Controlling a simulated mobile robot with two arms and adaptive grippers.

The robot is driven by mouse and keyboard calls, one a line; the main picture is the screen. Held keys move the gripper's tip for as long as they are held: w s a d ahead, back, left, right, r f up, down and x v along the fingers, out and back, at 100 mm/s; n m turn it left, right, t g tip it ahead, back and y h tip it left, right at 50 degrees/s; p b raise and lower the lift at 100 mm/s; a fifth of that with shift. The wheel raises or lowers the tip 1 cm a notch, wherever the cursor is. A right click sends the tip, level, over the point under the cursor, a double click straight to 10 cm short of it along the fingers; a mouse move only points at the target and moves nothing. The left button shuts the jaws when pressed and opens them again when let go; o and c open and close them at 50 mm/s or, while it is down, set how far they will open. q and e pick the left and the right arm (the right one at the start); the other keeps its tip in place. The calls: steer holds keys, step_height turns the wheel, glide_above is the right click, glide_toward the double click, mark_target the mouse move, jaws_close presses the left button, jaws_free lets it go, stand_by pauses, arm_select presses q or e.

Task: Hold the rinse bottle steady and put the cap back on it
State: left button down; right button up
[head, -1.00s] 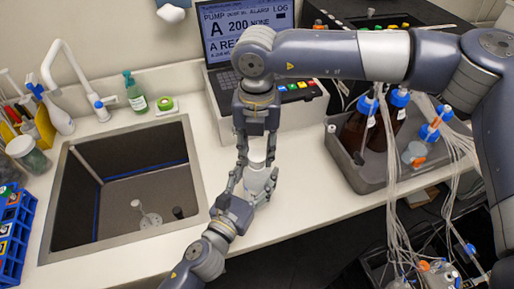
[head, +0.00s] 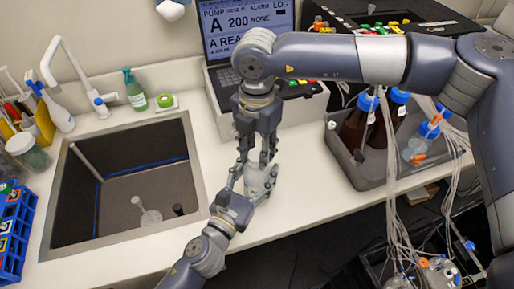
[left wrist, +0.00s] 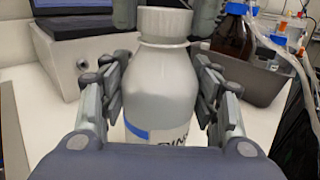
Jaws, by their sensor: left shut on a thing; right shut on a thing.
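The white rinse bottle (head: 260,182) stands upright on the counter; its body, with a blue band and partly hidden lettering, fills the middle of the left wrist view (left wrist: 160,85). My left gripper (head: 249,190) is shut around the body, with a finger on each side (left wrist: 162,95). The white cap (left wrist: 165,22) sits upright at the bottle's neck, above a thin pale ring. My right gripper (head: 257,158) points down from above and is shut on the cap, its fingers on both sides. In the head view its fingers hide the cap. I cannot tell how tightly the cap is seated.
A sink (head: 125,238) lies left of the bottle. A laptop (head: 245,30) stands behind my right gripper. A grey tray (head: 370,178) with brown bottles and tubing is at the right. The counter between bottle and tray is clear.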

steer(key=m, duration=0.4)
steer(key=shift+m, duration=0.4)
steer(key=m, duration=0.4)
steer(key=shift+a+m, duration=0.1)
steer(key=shift+m, duration=0.2)
steer(key=shift+s+a+m, duration=0.2)
steer(key=shift+s+m, duration=0.05)
steer(key=shift+m, duration=0.25)
steer(key=shift+o, duration=0.3)
steer(key=shift+s+a+f, duration=0.15)
steer(key=shift+s+a, duration=0.05)
steer(key=shift+s, duration=0.1)
steer(key=shift+o, duration=0.4)
steer(key=shift+o, duration=0.6)
steer(key=shift+s+d, duration=0.1)
steer(key=shift+d, duration=0.05)
steer(key=o, duration=0.6)
steer(key=shift+o, duration=0.6)
steer(key=shift+w, duration=0.2)
